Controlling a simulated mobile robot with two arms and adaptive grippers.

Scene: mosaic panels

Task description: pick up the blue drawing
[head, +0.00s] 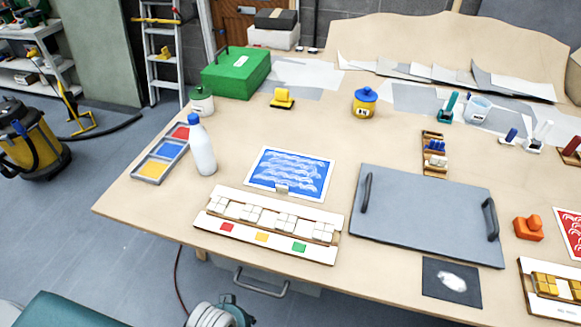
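The blue drawing (291,170) lies flat on the wooden table, left of the table's middle. It is a blue sheet with white wavy lines and a white border. A small pale block or tab (282,190) sits at its near edge. Neither of my grippers can be made out in the head view, and nothing holds the drawing.
A white tile rack (265,253) lies just in front of the drawing. A white bottle (201,148) stands to its left, beside a colour tray (153,170). A grey board with handles (425,215) lies to its right. The table (330,130) is bare behind it.

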